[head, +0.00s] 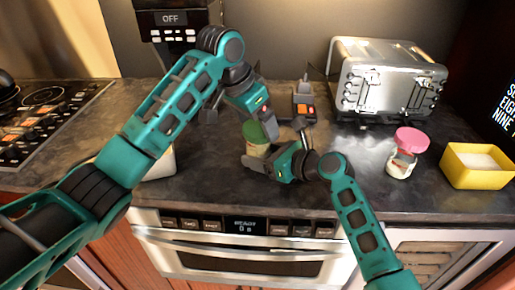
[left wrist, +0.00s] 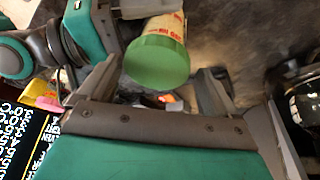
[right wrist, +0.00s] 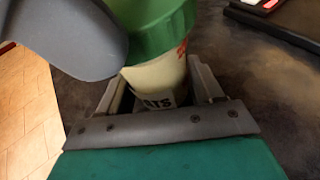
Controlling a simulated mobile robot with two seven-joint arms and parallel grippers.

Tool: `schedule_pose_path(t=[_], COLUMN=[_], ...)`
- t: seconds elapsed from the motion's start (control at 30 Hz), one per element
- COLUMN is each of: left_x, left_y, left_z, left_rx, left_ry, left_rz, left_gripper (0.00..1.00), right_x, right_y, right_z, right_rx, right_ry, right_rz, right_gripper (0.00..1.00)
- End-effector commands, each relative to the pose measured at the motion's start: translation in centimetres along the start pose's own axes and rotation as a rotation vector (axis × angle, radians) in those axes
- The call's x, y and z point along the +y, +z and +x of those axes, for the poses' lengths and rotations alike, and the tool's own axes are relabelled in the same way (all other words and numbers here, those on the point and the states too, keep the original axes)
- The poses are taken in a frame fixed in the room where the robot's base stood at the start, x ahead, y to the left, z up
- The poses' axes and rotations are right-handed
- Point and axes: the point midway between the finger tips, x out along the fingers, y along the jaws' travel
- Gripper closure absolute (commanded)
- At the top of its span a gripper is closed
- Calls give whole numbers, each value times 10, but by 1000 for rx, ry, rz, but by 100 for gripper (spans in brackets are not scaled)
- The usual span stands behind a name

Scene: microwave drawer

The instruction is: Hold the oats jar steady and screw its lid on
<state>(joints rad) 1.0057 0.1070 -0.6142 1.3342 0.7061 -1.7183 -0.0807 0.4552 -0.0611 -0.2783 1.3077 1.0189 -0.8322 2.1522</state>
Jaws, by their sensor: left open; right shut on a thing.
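The oats jar (head: 257,149) stands upright on the dark counter, cream with red print and part of its lettering showing. Its green lid (head: 254,131) sits on top; whether it is threaded cannot be told. My right gripper (right wrist: 165,95) is shut around the jar body below the lid; the jar (right wrist: 158,78) also shows in the right wrist view. My left gripper (left wrist: 158,85) is open, with its fingers on either side of the green lid (left wrist: 157,62) and gaps between. In the right wrist view a grey left finger shows beside the lid (right wrist: 160,25).
A jar with a pink lid (head: 411,140) and a yellow container (head: 477,166) stand to the right. A metal toaster (head: 386,80) is at the back. A stove (head: 40,115) is at the left. The counter front edge lies close by.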

Motion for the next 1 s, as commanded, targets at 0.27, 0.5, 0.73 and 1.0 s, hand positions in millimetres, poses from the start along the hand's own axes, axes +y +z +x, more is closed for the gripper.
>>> schedule_pose_path(t=[0.27,0.5,0.73,1.0], left_x=[1,2,1,0], left_y=[0,-1,0,0], left_z=[0,0,1,0], left_rx=[1,0,-2,-1], left_ry=[-116,-170,-276,-298], left_rz=[-279,-412,-669,-715], left_gripper=[8,8,8,8], right_x=[1,1,1,1], right_y=[-2,-2,-2,-2], right_z=[0,0,0,0], right_rx=[4,4,4,5], right_ry=[3,3,3,2], right_rz=[1,1,1,1], right_gripper=[89,89,89,89])
